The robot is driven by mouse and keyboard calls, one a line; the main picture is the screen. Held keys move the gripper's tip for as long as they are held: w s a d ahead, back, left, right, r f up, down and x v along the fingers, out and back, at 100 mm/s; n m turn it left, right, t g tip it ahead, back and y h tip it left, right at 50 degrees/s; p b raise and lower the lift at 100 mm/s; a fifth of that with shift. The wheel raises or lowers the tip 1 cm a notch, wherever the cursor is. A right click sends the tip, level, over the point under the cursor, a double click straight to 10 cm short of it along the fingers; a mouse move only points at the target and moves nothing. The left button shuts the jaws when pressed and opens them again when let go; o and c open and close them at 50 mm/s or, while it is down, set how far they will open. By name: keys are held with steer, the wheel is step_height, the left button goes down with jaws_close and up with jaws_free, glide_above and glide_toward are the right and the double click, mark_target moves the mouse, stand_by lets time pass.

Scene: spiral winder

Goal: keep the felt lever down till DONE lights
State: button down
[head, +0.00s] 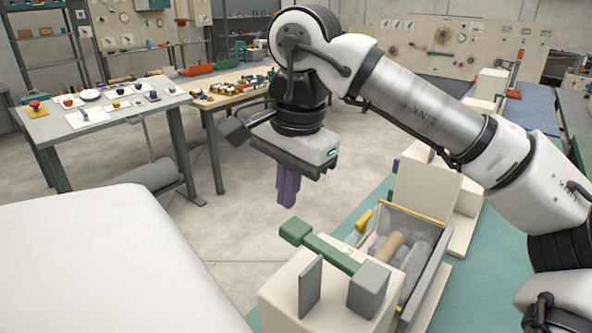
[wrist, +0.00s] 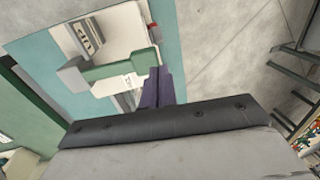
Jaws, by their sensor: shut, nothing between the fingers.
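A green lever (head: 325,247) with a thick green end block runs from a grey block (head: 367,288) on the cream machine (head: 290,285). The lever also shows in the wrist view (wrist: 112,72). My gripper (head: 286,202), with purple fingers, is shut and empty. It hangs just above and slightly left of the lever's free end in the head view, with a small gap. In the wrist view the fingertips (wrist: 157,75) appear beside that end; contact cannot be told there. No lit DONE lamp can be made out. A small red part (wrist: 152,27) shows near the lever.
An open bin (head: 435,285) with rolls stands right of the lever on the green bench (head: 490,270). A grey upright plate (head: 310,288) stands at the machine's front. A white surface (head: 90,265) fills the lower left. Floor is clear behind my gripper.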

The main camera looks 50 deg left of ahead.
step_height(320, 180, up, 7)
steer(key=shift+s+a+r, duration=0.15)
steer(key=shift+s+a, duration=0.15)
steer(key=shift+a, duration=0.1)
stand_by(0.5)
